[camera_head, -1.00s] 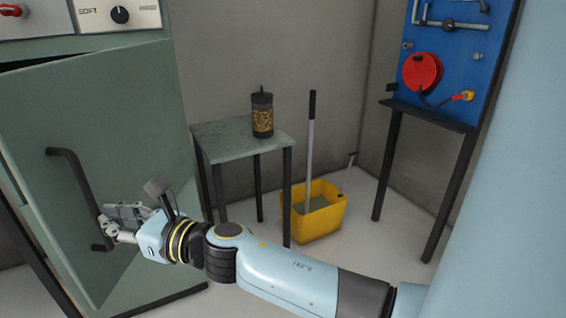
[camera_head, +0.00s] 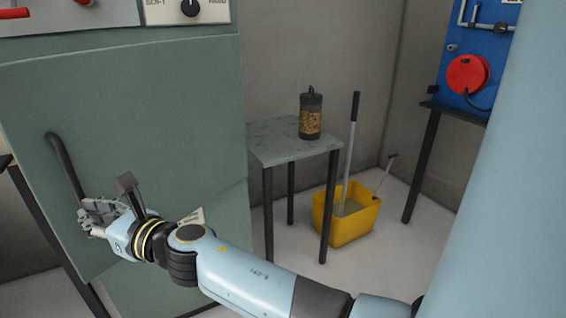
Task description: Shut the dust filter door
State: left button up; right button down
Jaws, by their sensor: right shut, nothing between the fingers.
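The green dust filter door (camera_head: 150,130) fills the left of the head view, with a dark curved handle (camera_head: 63,165) near its left edge. No dark gap shows along its top edge. Its lower edge slopes up to the right across the cabinet body (camera_head: 215,245), and I cannot tell if the door sits flush. My right gripper (camera_head: 88,216) is shut and empty at the lower end of the handle, in front of the door face. The fingers cover that end of the handle, so contact is unclear. My left gripper is not in view.
A small table (camera_head: 295,140) right of the cabinet holds a dark jar (camera_head: 311,118). A yellow bucket (camera_head: 345,232) with a mop stands on the floor beyond it. A blue panel (camera_head: 452,95) with a red reel (camera_head: 467,75) is at the back right.

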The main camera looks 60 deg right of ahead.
aim_at(73, 204)
jog(key=w+h+b, duration=0.1)
jog(key=w, duration=0.2)
jog(key=w+m+h+b, duration=0.1)
jog(key=w, duration=0.2)
jog(key=w+m+h+b, duration=0.1)
jog(key=w, duration=0.2)
jog(key=shift+w+a+f, duration=0.1)
jog(key=shift+w+f, duration=0.05)
jog(key=shift+w, duration=0.05)
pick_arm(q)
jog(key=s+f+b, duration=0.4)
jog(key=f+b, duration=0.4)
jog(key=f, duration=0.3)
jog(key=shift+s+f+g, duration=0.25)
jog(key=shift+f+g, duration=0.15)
pick_arm(e)
jog(key=w+d+r+m+h, duration=0.1)
jog(key=w+d+m+h, duration=0.1)
jog(key=w, duration=1.2)
jog(key=shift+w+d+h, duration=0.25)
jog(key=shift+d+h, duration=0.45)
jog(key=shift+d, duration=0.2)
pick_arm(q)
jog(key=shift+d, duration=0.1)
pick_arm(e)
jog(key=shift+d, duration=0.1)
